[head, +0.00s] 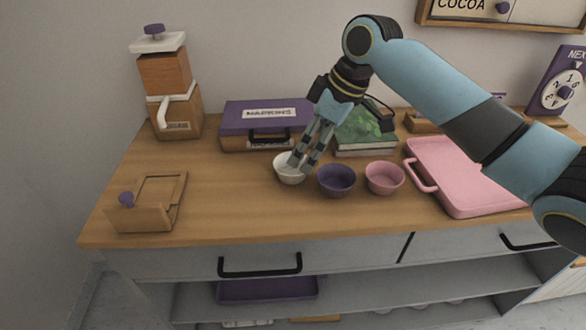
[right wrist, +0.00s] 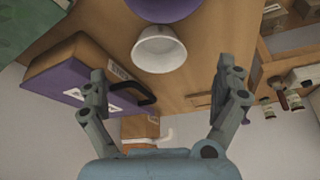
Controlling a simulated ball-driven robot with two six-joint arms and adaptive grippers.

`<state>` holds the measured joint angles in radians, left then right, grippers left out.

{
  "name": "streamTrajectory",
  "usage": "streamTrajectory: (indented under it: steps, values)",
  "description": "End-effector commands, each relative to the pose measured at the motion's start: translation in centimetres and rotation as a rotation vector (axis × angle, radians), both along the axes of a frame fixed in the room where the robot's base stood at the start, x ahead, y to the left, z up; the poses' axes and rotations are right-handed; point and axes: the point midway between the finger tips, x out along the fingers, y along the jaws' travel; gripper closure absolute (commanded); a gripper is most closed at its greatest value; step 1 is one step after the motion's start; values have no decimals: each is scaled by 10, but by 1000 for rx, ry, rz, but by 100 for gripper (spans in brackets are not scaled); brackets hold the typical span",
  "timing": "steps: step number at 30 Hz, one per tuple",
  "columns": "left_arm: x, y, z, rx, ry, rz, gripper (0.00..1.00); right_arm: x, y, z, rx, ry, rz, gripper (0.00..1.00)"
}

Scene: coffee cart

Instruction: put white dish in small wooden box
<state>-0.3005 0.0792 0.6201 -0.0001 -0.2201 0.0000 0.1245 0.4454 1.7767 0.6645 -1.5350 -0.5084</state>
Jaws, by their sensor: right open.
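The white dish (head: 286,173) stands upright on the wooden counter, left of a purple bowl. In the right wrist view the white dish (right wrist: 159,50) shows ahead of the gap between my fingers. My right gripper (head: 302,161) is open, pointing down right at the dish, its fingers overlapping the dish's right side in the head view. In the right wrist view the fingers (right wrist: 163,72) are spread wide with nothing between them. The small wooden box (head: 148,222) with a purple knob sits at the counter's front left. My left gripper is not in view.
The purple bowl (head: 337,182) and pink bowl (head: 384,178) stand right of the dish. A purple-lidded case (head: 235,122) and a green book (head: 365,134) lie behind. A pink tray (head: 470,190) is at right. The counter between box and dish is clear.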

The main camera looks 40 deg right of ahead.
Motion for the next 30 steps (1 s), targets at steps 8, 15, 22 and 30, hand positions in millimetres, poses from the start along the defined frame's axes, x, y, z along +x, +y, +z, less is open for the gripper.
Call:
streamTrajectory:
  steps: [8, 15, 22, 30]
  values:
    - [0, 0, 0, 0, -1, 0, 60, 12, 9, -23, 3, -1, -1, 1]
    - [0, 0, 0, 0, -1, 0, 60, 27, 19, -54, -1, -1, -2, 1]
    - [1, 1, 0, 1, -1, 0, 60, 29, 20, -58, -4, -3, 0, 1]
    - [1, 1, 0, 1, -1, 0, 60, 29, 19, -58, -3, -2, -1, 28]
